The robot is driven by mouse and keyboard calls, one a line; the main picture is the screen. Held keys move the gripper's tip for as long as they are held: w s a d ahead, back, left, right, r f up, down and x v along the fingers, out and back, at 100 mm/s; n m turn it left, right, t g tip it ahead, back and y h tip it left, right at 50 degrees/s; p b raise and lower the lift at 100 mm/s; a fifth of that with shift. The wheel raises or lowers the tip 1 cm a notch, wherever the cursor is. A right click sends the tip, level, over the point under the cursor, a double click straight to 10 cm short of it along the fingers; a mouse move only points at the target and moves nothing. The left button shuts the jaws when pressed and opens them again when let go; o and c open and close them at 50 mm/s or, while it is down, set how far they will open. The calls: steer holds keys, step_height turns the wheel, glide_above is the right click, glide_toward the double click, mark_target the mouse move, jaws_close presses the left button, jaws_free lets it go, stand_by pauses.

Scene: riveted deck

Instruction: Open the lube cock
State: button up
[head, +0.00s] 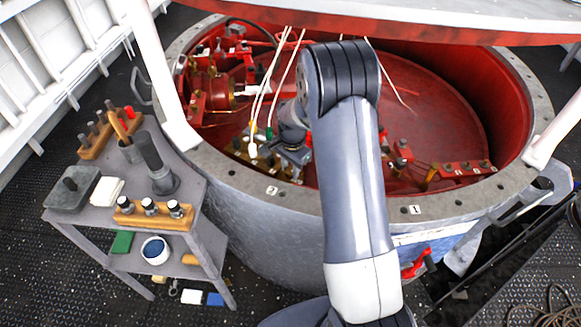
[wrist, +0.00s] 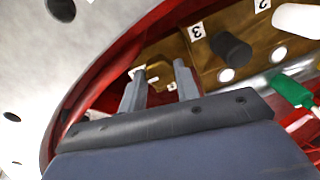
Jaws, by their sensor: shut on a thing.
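My gripper (wrist: 161,74) reaches inside the red-walled drum, just within its rim. In the wrist view its two grey fingers stand on either side of a small brass-coloured part (wrist: 160,77), which appears to be the lube cock. A brass block (wrist: 205,68) with number labels lies behind, carrying a black knob (wrist: 231,48), a white knob (wrist: 297,18) and a green handle (wrist: 292,90). In the head view my gripper (head: 291,158) is partly hidden behind my arm.
The drum's grey bolted rim (head: 245,187) runs close beside my gripper. A raised lid (head: 430,22) hangs over the drum, and thin white cables (head: 268,85) hang near my wrist. A grey cart (head: 100,211) with tools stands at the left.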

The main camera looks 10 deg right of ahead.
steer(key=shift+n, duration=0.3)
steer(key=n+b, duration=0.2)
steer(key=n, duration=0.1)
steer(key=shift+w+f+n, duration=0.1)
steer(key=shift+n, duration=0.2)
steer(key=n+b, duration=0.1)
steer(key=n, duration=0.3)
steer(key=shift+n+b, duration=0.3)
steer(key=shift+b, duration=0.05)
steer(key=n+b, duration=0.1)
steer(key=n, duration=0.3)
steer(key=shift+a+n+g+b, duration=0.1)
steer(key=shift+n+g+b, duration=0.2)
steer(key=shift+n, duration=2.2)
steer(key=o, duration=1)
steer(key=shift+c, duration=0.2)
